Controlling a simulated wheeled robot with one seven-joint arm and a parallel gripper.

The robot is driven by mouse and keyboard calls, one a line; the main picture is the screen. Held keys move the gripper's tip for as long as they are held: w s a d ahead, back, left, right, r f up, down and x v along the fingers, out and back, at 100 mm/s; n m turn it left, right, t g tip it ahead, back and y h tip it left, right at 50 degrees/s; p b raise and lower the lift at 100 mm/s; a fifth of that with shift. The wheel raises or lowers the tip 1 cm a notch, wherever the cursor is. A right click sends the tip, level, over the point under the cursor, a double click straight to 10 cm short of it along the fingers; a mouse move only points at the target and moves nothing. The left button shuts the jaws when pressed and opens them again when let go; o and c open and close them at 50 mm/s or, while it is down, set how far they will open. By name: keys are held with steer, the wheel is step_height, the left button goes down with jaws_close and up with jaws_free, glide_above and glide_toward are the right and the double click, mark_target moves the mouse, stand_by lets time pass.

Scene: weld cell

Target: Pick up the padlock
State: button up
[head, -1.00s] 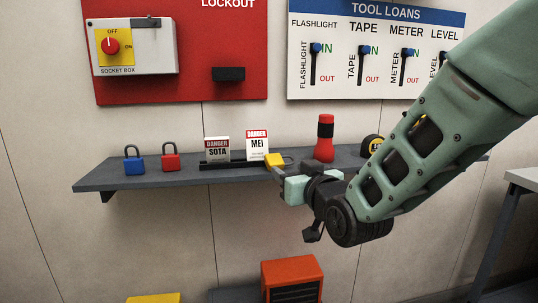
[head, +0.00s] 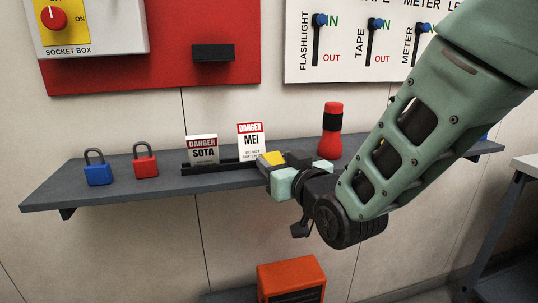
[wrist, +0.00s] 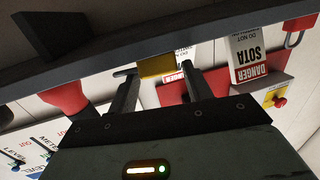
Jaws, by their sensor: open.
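A yellow padlock (head: 271,158) is on the grey shelf, at the right end of the black tag holder, partly hidden by my gripper (head: 281,172). In the wrist view the yellow padlock (wrist: 157,66) shows at the shelf edge, just beyond and between the two spread fingers of my gripper (wrist: 159,76). My gripper is open; whether a finger touches the padlock I cannot tell. A blue padlock (head: 98,173) and a red padlock (head: 145,165) stand upright on the shelf's left part, away from my gripper.
The shelf (head: 125,194) also holds a "SOTA" danger tag (head: 203,150), a "MEI" danger tag (head: 250,142) and a red flashlight (head: 331,130). Red and white boards hang above. An orange box (head: 290,278) is below; a bench (head: 525,165) stands at the right.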

steer(key=c, duration=0.9)
step_height(320, 180, up, 10)
steer(key=p, duration=0.1)
